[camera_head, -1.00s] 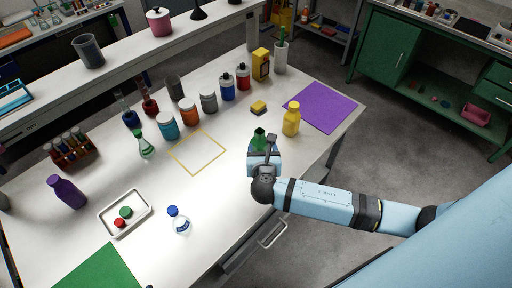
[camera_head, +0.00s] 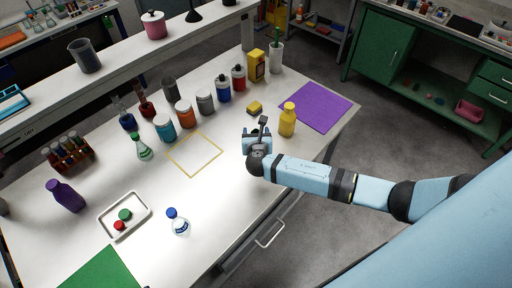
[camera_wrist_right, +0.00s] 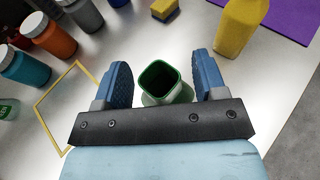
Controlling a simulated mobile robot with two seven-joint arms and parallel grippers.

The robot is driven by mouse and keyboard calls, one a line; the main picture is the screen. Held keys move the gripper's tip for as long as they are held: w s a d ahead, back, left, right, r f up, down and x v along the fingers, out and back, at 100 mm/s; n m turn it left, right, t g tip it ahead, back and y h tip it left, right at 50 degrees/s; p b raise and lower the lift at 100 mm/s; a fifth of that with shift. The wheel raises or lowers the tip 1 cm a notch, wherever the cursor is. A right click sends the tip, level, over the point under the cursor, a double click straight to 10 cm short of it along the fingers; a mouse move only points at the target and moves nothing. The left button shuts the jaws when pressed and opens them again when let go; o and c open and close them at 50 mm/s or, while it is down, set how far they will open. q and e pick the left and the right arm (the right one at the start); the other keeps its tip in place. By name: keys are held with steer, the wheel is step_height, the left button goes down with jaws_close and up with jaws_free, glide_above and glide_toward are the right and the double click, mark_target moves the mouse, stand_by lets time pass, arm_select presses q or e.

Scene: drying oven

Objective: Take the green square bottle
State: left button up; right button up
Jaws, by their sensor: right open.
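The green square bottle (camera_wrist_right: 164,84) stands upright on the white table, its open square mouth facing up in the right wrist view. My right gripper (camera_wrist_right: 166,82) is open, with one blue finger on each side of the bottle and a visible gap on both sides. In the head view my right gripper (camera_head: 258,136) covers nearly all of the bottle; only a small dark green bit shows by the fingers. My left gripper is not in view.
A yellow bottle (camera_head: 287,121) stands just right of my right gripper, with a yellow sponge (camera_head: 254,107) behind. A purple mat (camera_head: 318,106) lies farther right. A yellow square outline (camera_head: 207,141) lies on clear table to the left. Several jars stand behind.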

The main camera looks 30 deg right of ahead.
jaws_close()
